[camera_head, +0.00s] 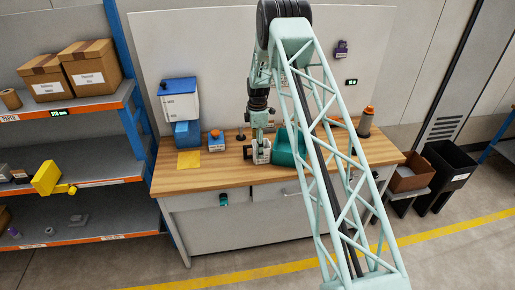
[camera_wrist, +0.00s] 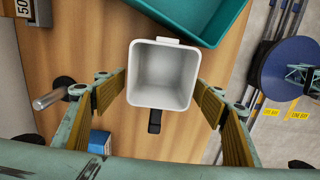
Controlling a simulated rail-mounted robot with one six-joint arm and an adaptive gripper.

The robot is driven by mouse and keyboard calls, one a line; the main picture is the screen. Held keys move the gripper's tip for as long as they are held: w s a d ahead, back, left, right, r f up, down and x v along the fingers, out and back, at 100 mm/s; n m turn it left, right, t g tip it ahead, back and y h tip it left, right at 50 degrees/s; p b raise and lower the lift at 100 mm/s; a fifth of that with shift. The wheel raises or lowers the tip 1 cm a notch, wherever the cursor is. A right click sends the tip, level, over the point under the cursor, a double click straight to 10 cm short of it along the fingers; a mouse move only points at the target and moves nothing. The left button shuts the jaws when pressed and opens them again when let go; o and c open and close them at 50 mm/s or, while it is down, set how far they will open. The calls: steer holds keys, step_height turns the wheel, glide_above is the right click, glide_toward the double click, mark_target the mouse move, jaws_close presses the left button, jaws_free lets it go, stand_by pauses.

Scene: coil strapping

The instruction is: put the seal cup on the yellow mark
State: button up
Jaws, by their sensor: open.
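The seal cup (camera_wrist: 160,100) is a white, open-topped, square-mouthed cup, empty inside, seen from above in the wrist view. In the head view the cup (camera_head: 263,157) stands on the wooden bench, partly hidden by my gripper (camera_head: 261,141). In the wrist view my gripper (camera_wrist: 160,98) is open, with one finger on each side of the cup and a visible gap at both sides. The yellow mark (camera_head: 188,159) is a flat yellow square on the bench, to the left of the cup in the head view. It is bare.
A teal bin (camera_head: 284,150) sits close to the right of the cup; it also shows in the wrist view (camera_wrist: 215,30). A blue block with an orange top (camera_head: 216,143) and a white-and-blue cabinet (camera_head: 180,103) stand near the mark. Bench (camera_head: 215,177) in front is clear.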

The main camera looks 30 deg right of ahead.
steer(key=shift+r, duration=0.2)
step_height(320, 180, up, 12)
steer(key=b, duration=0.1)
stand_by(0.8)
stand_by(0.5)
